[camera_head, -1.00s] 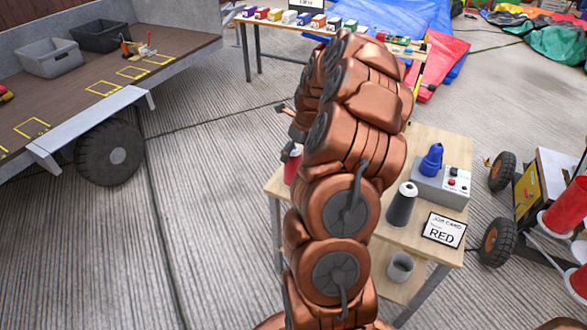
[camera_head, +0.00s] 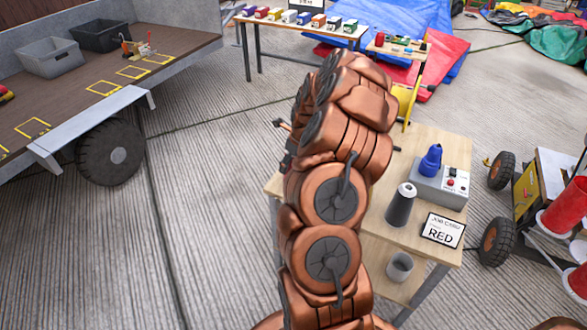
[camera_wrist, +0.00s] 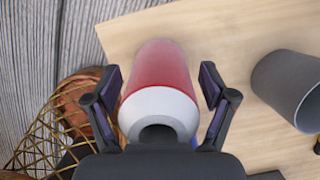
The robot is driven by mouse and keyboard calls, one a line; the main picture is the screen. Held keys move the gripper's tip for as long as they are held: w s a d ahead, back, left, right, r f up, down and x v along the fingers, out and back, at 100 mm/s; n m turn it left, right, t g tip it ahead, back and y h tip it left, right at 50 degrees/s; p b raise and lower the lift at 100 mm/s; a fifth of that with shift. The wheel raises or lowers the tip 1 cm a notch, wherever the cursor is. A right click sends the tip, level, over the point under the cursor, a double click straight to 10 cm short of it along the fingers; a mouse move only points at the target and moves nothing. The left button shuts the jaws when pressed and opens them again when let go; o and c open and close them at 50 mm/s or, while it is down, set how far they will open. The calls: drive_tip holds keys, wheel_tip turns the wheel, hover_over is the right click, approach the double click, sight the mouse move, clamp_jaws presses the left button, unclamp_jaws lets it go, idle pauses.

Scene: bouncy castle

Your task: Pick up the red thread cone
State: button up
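The red thread cone (camera_wrist: 160,72) shows in the wrist view, with a red body and a pale end with a dark opening facing the camera. It stands over the wooden table (camera_wrist: 122,36). My gripper (camera_wrist: 160,88) is open, with one dark finger on each side of the cone. A narrow gap shows at the right finger; contact at the left finger is hard to judge. In the head view my arm hides the cone and most of the gripper.
A cup (camera_head: 399,267) sits lower down.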

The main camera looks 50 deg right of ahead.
drive_tip(key=c, duration=1.1)
drive_tip(key=shift+c, duration=0.2)
